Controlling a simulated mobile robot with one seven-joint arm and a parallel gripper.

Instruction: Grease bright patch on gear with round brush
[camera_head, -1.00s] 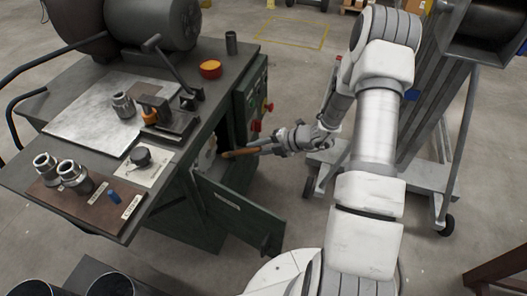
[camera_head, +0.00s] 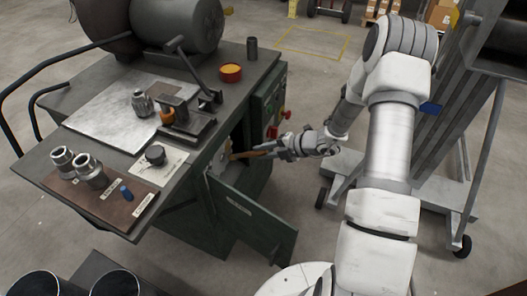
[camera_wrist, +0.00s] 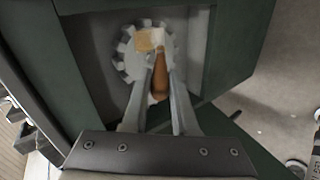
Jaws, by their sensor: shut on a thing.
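My gripper (camera_head: 282,148) is shut on the wooden handle of the round brush (camera_head: 248,154), which points left into the open cabinet of the machine. In the wrist view the handle of the brush (camera_wrist: 160,80) lies between my gripper's fingers (camera_wrist: 161,92). The pale brush head is at the gear's upper right, overlapping it in the picture; I cannot tell whether it touches. The toothed grey gear (camera_wrist: 132,62) sits inside the cabinet. A tan, bright patch (camera_wrist: 144,42) shows on its upper part, beside the brush head. The gear is only partly visible in the head view.
The green cabinet door (camera_head: 240,212) hangs open below my gripper. The worktop carries metal fittings (camera_head: 90,171), a clamp and an orange-filled bowl (camera_head: 231,72). A wheeled grey stand (camera_head: 345,170) is at the right. Open floor lies between cabinet and stand.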

